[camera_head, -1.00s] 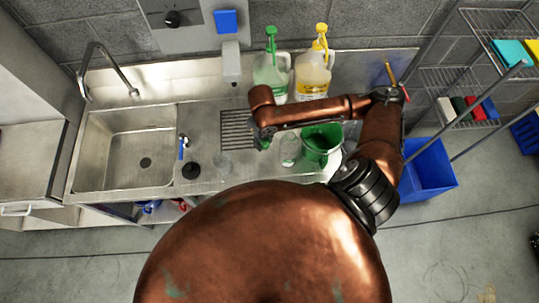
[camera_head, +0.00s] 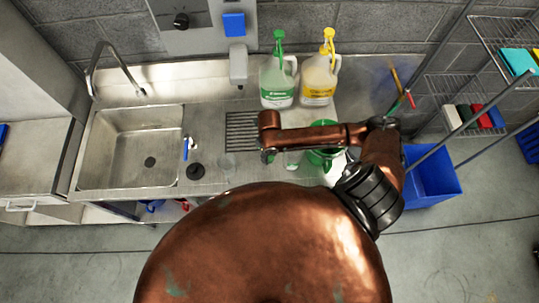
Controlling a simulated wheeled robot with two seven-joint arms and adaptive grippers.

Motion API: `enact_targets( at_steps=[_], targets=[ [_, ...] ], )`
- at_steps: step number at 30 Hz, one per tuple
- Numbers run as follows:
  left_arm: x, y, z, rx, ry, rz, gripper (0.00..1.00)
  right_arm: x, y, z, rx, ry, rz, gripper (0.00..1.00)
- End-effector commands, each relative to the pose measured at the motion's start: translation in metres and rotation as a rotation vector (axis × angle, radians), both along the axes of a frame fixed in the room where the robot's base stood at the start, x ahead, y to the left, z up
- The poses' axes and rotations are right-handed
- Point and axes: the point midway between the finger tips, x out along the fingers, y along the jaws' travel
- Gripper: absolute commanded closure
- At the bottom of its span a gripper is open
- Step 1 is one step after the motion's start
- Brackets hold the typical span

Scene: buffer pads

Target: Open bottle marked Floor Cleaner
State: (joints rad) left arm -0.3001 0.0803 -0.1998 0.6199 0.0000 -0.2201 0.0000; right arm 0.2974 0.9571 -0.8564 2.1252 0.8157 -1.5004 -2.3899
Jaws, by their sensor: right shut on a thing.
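Two jugs stand upright side by side at the back of the steel counter: a clear one with a green top and green label (camera_head: 277,88), and a yellowish one with a yellow top and yellow label (camera_head: 318,85). The label words are too small to read. Both tops are on. My right gripper (camera_head: 268,157) points down over the counter in front of the green-topped jug, apart from both jugs. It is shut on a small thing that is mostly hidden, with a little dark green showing. My left gripper is not in view.
A green bucket (camera_head: 323,158) is partly hidden under my right forearm. A drain grate (camera_head: 241,132), a black round stopper (camera_head: 195,172) and a sink (camera_head: 130,150) lie to the left. A wire rack (camera_head: 505,45) and blue bin (camera_head: 432,178) stand right.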

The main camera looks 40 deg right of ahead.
Motion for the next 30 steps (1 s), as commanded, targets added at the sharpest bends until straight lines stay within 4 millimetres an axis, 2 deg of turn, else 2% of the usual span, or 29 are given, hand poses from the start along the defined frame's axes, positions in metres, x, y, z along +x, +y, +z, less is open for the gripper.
enact_targets(
  at_steps=[9, 10, 17, 26, 30],
  targets=[
    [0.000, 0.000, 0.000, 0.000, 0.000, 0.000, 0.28, 0.000, -0.001, -0.002, -0.001, 0.000, 0.000, 0.99],
    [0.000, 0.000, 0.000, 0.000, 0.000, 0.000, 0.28, 0.000, -0.001, -0.002, -0.001, 0.000, 0.000, 0.69],
    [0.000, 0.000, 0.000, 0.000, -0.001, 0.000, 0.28, 0.000, -0.001, -0.002, -0.001, 0.000, -0.001, 0.53],
    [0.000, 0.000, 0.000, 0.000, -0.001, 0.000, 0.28, 0.001, 0.000, 0.000, -0.001, -0.001, -0.001, 0.53],
    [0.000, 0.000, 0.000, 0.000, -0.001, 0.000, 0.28, 0.002, -0.001, 0.014, -0.002, -0.004, 0.000, 0.53]
  ],
)
